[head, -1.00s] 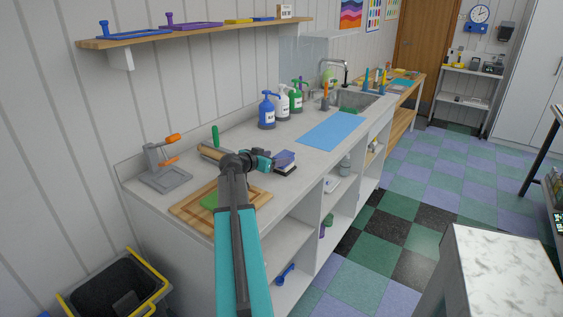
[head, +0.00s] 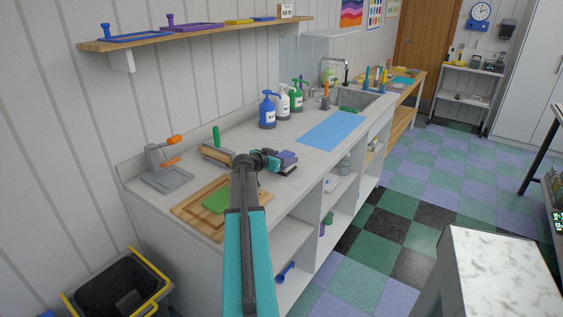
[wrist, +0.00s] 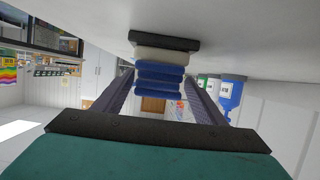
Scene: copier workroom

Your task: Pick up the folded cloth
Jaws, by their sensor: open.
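The folded cloth (head: 289,157) is a small stack of rounded blue layers over a pale layer, on a dark flat base, on the grey counter. In the wrist view the picture is upside down, and the cloth (wrist: 160,72) shows straight ahead, with its pale layer and dark base above it in the picture. My gripper (head: 281,160) is low over the counter at the cloth's near side. In the wrist view my gripper (wrist: 158,80) is open, with its dark fingers to the left and right of the cloth. I cannot tell how far the tips reach along it.
A grey stand with an orange handle (head: 168,170) is left. Blue (head: 267,111), white and green pump bottles stand behind, beside a blue mat (head: 334,130). The counter's front edge is close.

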